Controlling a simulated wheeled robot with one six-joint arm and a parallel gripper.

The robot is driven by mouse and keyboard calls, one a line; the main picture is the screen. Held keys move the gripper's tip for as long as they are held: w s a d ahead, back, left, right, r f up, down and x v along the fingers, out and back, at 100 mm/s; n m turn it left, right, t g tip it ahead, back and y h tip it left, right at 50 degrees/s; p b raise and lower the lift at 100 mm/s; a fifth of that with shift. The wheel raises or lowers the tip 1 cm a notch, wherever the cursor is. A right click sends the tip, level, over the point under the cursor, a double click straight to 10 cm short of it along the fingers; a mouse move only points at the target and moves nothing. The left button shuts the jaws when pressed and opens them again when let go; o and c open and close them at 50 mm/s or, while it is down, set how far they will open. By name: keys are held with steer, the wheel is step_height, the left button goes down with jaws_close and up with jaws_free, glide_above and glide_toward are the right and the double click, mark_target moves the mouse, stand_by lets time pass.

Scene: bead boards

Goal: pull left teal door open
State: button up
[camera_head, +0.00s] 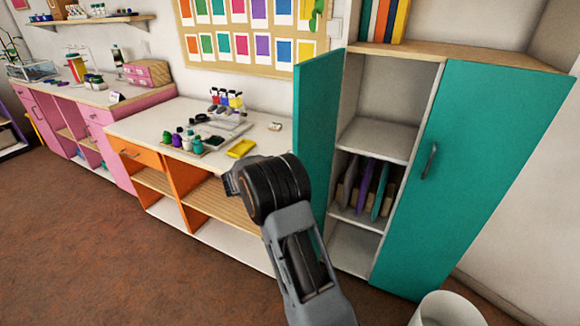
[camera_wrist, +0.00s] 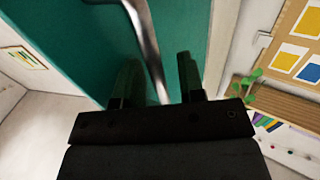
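The left teal door (camera_head: 318,140) of the tall cabinet stands swung open, its edge away from the shelves. In the wrist view the teal door (camera_wrist: 75,40) fills the upper left, with its silver bar handle (camera_wrist: 147,45). My gripper (camera_wrist: 158,72) is at this handle, one dark finger on each side of the bar. The fingers are apart, with small gaps beside the bar; it is not clamped. In the head view my arm's wrist hides the fingers and this handle.
The right teal door (camera_head: 480,180) is shut, with a dark handle (camera_head: 430,160). Cabinet shelves (camera_head: 375,140) show between the doors. A worktable (camera_head: 160,120) with paint bottles and a yellow block (camera_head: 241,148) stands left of the cabinet. A white bin (camera_head: 447,308) stands in front. Brown floor (camera_head: 120,260) lies clear at left.

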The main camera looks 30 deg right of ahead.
steer(key=shift+a+f, duration=0.1)
steer(key=shift+a, duration=0.1)
steer(key=w+a, duration=0.1)
steer(key=a, duration=1.2)
steer(key=shift+a, duration=0.3)
